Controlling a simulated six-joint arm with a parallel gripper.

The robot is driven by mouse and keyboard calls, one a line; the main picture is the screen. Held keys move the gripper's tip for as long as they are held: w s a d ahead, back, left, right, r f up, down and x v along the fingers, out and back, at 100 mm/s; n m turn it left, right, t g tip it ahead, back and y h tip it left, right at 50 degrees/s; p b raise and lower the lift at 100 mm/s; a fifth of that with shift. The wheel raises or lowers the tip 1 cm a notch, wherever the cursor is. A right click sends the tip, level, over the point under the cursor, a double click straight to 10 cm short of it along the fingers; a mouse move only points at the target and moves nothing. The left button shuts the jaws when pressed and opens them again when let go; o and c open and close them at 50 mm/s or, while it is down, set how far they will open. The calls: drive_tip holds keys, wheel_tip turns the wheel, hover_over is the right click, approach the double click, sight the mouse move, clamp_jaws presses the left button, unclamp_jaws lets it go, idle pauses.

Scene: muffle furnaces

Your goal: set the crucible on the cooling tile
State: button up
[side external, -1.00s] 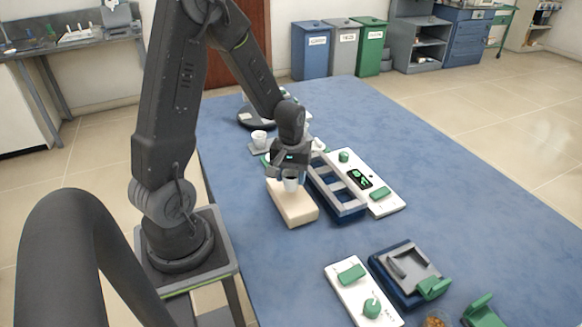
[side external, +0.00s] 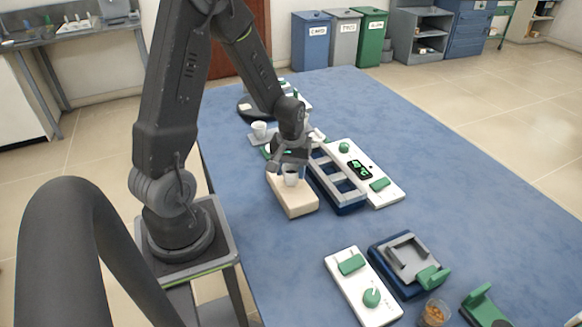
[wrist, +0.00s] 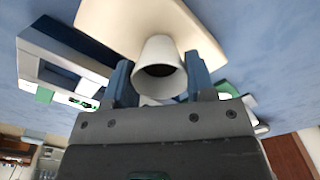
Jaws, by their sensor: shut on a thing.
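The crucible is a small white cup (side external: 291,179), upright between the fingers of my gripper (side external: 290,170). In the wrist view the crucible (wrist: 160,62) shows its dark mouth, with a blue-grey finger on either side. My gripper (wrist: 159,82) is shut on it. The cooling tile, a cream block (side external: 296,204), lies directly beneath the crucible; the tile (wrist: 120,20) also shows behind the crucible in the wrist view. The crucible is over the tile's far part, at or very near its top. I cannot tell whether its base touches.
A blue frame with grey slots (side external: 338,185) and a white panel with green controls (side external: 385,190) stand close right of the tile. Another white cup (side external: 259,129) sits behind. A second control panel (side external: 362,285) and a grey-and-blue holder (side external: 408,265) are nearer. The table between is clear.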

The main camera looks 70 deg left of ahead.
drive_tip(key=shift+f, duration=0.15)
drive_tip(key=o, duration=1.4)
drive_tip(key=shift+o, duration=0.2)
wheel_tip(320, 180, up, 8)
idle(0.4)
